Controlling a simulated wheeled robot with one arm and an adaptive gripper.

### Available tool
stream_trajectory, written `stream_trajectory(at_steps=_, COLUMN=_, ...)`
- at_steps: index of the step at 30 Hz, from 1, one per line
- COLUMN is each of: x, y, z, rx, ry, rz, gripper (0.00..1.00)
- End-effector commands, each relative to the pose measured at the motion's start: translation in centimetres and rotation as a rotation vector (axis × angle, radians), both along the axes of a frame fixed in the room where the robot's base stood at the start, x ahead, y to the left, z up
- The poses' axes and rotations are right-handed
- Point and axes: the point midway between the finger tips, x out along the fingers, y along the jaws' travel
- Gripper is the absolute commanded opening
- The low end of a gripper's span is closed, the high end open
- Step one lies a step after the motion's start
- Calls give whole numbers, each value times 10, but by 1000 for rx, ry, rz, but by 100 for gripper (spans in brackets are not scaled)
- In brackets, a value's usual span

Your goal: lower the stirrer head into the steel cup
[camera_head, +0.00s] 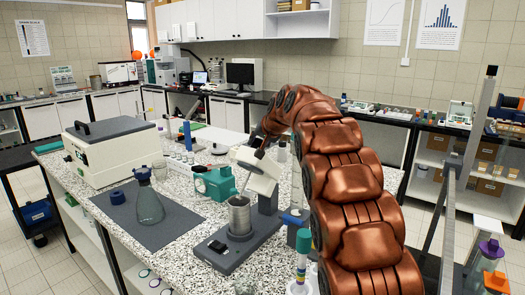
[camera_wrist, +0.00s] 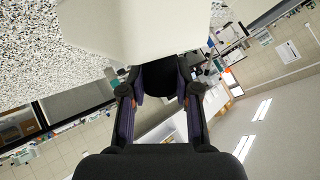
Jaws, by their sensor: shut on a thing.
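The stirrer head (camera_head: 262,174) is a pale, boxy unit tilted on its stand, above and behind the steel cup (camera_head: 239,214). The cup stands upright on the stand's dark grey base (camera_head: 229,252). In the wrist view the pale head (camera_wrist: 135,28) fills the top. My gripper (camera_wrist: 162,78) is shut on a black rounded part (camera_wrist: 161,78) at the head's edge, one finger on each side. In the head view my gripper is small and partly hidden by my copper arm at the upper end of the head. I cannot see whether the stirring rod is inside the cup.
A teal device (camera_head: 216,183) stands left of the stirrer. A flask with a blue cap (camera_head: 149,206) stands on a dark mat (camera_head: 120,212), near a large beige box (camera_head: 112,150). A colour-banded tube (camera_head: 302,252) stands at the front right. The speckled counter (camera_head: 178,255) is clear at front left.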

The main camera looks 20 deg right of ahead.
Motion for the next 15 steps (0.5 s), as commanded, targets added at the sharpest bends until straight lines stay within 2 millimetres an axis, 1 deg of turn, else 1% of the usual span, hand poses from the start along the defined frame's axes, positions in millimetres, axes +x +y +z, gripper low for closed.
stream_trajectory(at_steps=1, x=-4, y=6, z=-8, rx=-18, ry=-11, rz=4, gripper=0)
stream_trajectory(at_steps=9, x=-19, y=29, z=-16, rx=-138, ry=-90, rz=3, gripper=0)
stream_trajectory(at_steps=15, x=-32, y=47, z=-27, rx=-236, ry=-154, rz=3, gripper=0)
